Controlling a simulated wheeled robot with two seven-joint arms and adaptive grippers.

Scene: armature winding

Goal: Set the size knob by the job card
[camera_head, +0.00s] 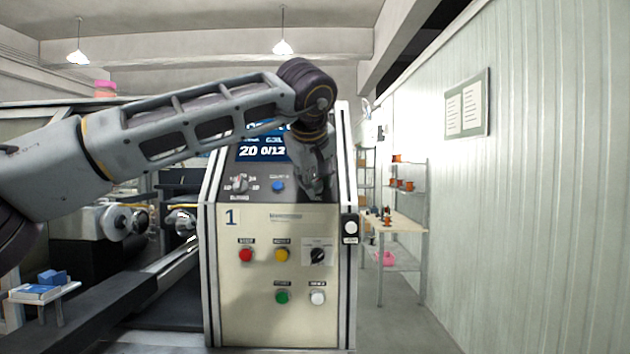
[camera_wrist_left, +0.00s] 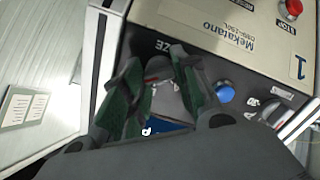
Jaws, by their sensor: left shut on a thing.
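The machine's control panel (camera_head: 275,225) stands in front of me. My left gripper (camera_head: 320,183) reaches over its display to the right part of the sloped face. In the left wrist view the green-padded fingers (camera_wrist_left: 155,85) are shut on the grey size knob (camera_wrist_left: 160,70), beside a label ending in "ZE". The knob's pointer and most of its scale are hidden by the fingers; the head view hides the knob behind the gripper. The display (camera_head: 262,150) reads "20 0/12", partly covered by my arm. I cannot make out a job card. My right gripper is not in view.
Left of the gripper are a blue button (camera_head: 278,187) and another selector knob (camera_head: 240,184). Below are red, yellow, green and white buttons and a black rotary switch (camera_head: 318,256). A shelf with spools (camera_head: 400,184) and a wall notice (camera_head: 467,104) are at the right.

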